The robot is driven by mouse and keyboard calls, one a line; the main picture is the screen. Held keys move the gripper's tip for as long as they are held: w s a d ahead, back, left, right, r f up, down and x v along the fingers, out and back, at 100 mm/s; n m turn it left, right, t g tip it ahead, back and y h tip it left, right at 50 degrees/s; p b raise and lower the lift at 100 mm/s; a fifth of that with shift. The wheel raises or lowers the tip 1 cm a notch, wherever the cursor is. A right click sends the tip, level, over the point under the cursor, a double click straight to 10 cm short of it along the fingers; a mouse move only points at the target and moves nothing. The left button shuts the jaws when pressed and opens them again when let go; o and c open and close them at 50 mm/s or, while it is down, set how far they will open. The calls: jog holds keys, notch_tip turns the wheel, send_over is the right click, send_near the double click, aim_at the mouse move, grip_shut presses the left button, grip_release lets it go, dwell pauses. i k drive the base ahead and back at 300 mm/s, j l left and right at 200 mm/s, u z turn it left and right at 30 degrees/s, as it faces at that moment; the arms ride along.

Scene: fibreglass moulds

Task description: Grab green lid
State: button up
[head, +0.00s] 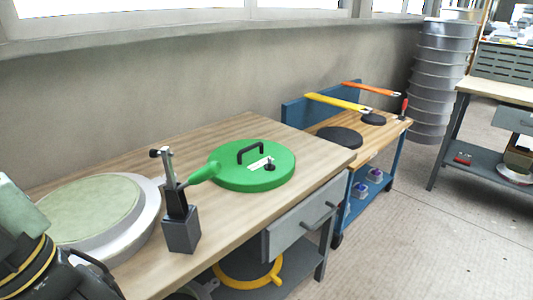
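The green lid (252,167) lies flat on the wooden workbench, right of its middle. It is a round green disc with a black arched handle, a small black knob and a white label on top. A green tapered grip sticks out from its left side towards a metal post. Black and yellow parts, apparently of my own arm, show in the bottom left corner, well apart from the lid. My gripper's fingers are not visible.
A grey block with an upright metal post (181,232) stands at the bench's front edge, close to the lid's grip. A round mould with a pale green top (92,210) sits at the left. A blue cart (349,196) with black discs stands beyond the bench.

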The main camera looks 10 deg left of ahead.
aim_at(242, 162)
jog(key=i+l, duration=0.2)
jog(key=l, duration=0.2)
jog(key=i+l+u, duration=0.1)
jog(key=i+l, duration=0.35)
jog(key=l, duration=0.3)
jog(key=i+l, duration=0.15)
jog(key=i, duration=0.55)
jog(key=j+u, duration=0.05)
